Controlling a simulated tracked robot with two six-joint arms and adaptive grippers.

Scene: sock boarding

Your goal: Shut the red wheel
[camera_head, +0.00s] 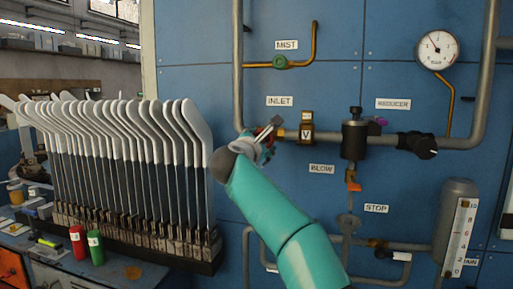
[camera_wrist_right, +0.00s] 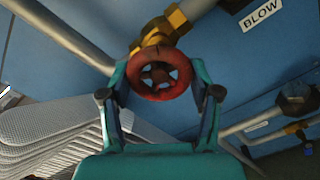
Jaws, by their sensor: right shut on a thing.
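The red wheel (camera_wrist_right: 160,74) is a round handwheel on a brass valve (camera_wrist_right: 160,36) in the right wrist view. My right gripper (camera_wrist_right: 160,85) has its two fingers on either side of the wheel's rim, closed on it. In the head view my right gripper (camera_head: 264,138) is at the pipe below the INLET label (camera_head: 279,101). My left gripper is not in view.
A blue panel carries grey pipes, a gauge (camera_head: 437,49), a green knob (camera_head: 280,62), a reducer (camera_head: 354,136) and a black knob (camera_head: 425,147). A rack of white sock boards (camera_head: 140,150) stands close at left, with red (camera_head: 78,242) and green (camera_head: 96,247) cylinders before it.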

